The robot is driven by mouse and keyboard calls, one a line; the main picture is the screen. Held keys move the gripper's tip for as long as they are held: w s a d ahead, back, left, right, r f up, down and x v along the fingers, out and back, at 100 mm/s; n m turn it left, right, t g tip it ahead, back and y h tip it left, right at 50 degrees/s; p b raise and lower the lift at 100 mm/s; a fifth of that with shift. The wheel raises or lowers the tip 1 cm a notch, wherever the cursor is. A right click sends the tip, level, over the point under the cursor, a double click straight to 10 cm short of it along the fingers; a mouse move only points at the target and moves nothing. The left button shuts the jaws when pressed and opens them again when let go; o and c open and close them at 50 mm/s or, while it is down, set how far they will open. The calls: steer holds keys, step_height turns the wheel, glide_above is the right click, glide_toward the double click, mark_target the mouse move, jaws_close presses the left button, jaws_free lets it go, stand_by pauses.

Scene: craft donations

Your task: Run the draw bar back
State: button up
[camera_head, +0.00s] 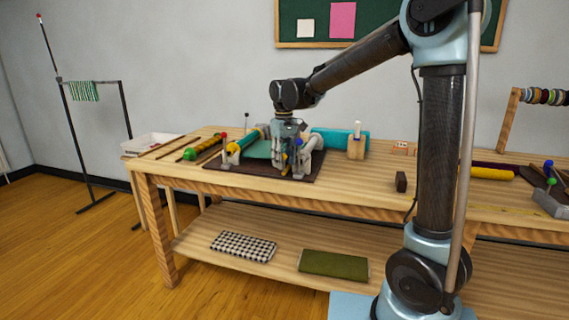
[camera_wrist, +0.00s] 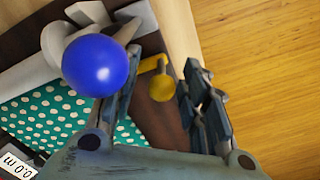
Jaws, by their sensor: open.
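A cloth-measuring device on a dark base board (camera_head: 225,164) stands on the workbench, with polka-dot teal cloth (camera_wrist: 45,115) across it. In the wrist view a yellow ball knob (camera_wrist: 163,90) on a short yellow stem sits between the fingers of my gripper (camera_wrist: 163,68). I see no clear grip on it. A blue ball (camera_wrist: 95,66) on a pale grey post is close to the camera, beside the left finger and partly covering it. Which part is the draw bar is unclear. In the head view my gripper (camera_head: 291,158) is down over the device's right end.
A wooden block with a pale peg (camera_head: 356,146) and a teal roll (camera_head: 328,138) stand close behind and right of my gripper. A small dark block (camera_head: 401,181) lies further right. Rods and a white tray (camera_head: 152,143) are at the left end. Bare tabletop (camera_head: 350,180) lies between.

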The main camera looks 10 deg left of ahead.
steer(key=shift+f, duration=0.5)
jaws_close()
